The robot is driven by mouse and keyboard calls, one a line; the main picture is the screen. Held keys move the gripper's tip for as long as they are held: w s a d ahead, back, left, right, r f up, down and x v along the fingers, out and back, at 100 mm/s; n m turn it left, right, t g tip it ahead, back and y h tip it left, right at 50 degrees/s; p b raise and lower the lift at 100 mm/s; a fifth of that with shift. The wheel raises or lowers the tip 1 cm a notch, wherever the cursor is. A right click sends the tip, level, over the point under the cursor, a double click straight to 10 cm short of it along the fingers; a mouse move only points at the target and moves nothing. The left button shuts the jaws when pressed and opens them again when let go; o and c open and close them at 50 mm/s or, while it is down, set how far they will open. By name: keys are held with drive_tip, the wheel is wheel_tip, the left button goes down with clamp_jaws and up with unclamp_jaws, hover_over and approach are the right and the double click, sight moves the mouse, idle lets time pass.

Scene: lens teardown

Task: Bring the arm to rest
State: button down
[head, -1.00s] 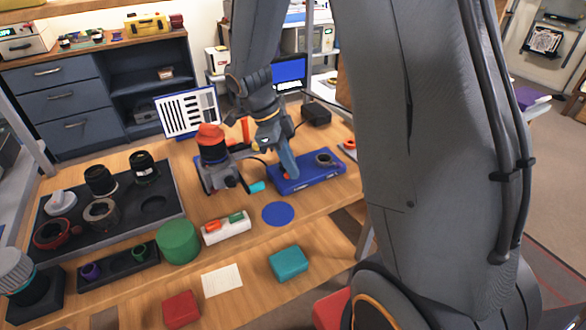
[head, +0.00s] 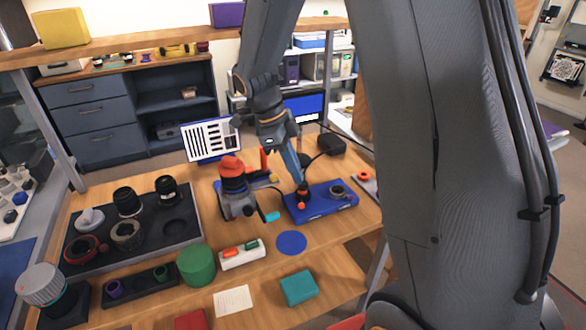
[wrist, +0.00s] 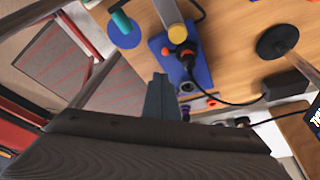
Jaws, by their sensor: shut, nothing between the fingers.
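My arm reaches over the wooden bench in the head view. My gripper (head: 296,165) is above the rear left edge of the blue mat (head: 325,207). In the wrist view my gripper (wrist: 160,80) has its fingers together with nothing held. A black and orange upright piece (head: 302,192) stands on the mat close to the fingertips in the head view; the wrist view shows it (wrist: 181,35) apart from them. A dark ring (head: 337,191) lies on the mat. Part of the bench is hidden behind my upper arm.
A red-topped device (head: 233,180) stands just left of the mat, and a black box (head: 331,144) behind it. A dark tray (head: 190,238) with lens parts is at the left. A green cylinder (head: 196,265) and a teal block (head: 298,288) are nearer. A shelf (head: 150,42) crosses the top.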

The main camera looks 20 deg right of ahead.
drive_tip(key=s+a+n+t+y, duration=0.3)
drive_tip(key=s+n, duration=1)
drive_tip(key=n, duration=1.1)
drive_tip(key=shift+s+a+f, duration=0.2)
drive_tip(key=shift+s+f, duration=0.05)
drive_tip(key=shift+s, duration=0.1)
